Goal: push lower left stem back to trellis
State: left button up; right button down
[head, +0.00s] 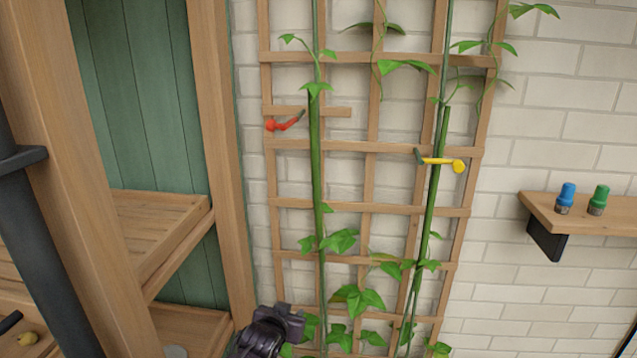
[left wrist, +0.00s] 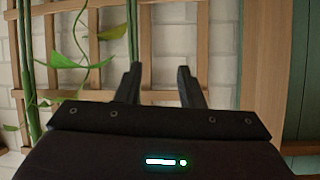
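The wooden trellis (head: 366,202) stands against the brick wall, and its slats also show in the left wrist view (left wrist: 160,52). The left green stem (head: 315,170) runs up its left side; its lower part (head: 320,275) is thin with several leaves. A green stem (left wrist: 27,75) shows at the left of the left wrist view. My left gripper (head: 292,318) is low, just left of the lower left stem. In the left wrist view its fingers (left wrist: 160,84) are apart with nothing between them. I cannot tell whether it touches the stem. My right gripper is out of view.
A red clip (head: 285,123) is by the left stem and a yellow clip (head: 442,162) is on the right stem (head: 430,200). A wooden shelf unit (head: 222,150) stands close at left. A small wall shelf (head: 570,220) holds blue and green items at right.

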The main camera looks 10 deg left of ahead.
pick_arm(q)
notch_tip(320, 180, up, 19)
jog(key=w+d+t+h, duration=0.1)
jog(key=w+d+t, duration=0.1)
jog(key=d+t, duration=0.1)
jog(key=t+h+b, duration=0.1)
jog(key=t, duration=0.1)
send_near(314, 182)
jog(key=shift+m, duration=0.3)
jog(key=w, duration=0.2)
jog(key=w+d, duration=0.1)
jog(key=w, duration=0.2)
jog(key=shift+f, duration=0.1)
jog(key=shift+w, duration=0.3)
jog(key=w, duration=0.3)
jog(key=w+d+p, duration=0.1)
jog(key=w, duration=0.3)
jog(key=shift+d, duration=0.2)
jog(key=shift+s, duration=0.1)
grip_shut()
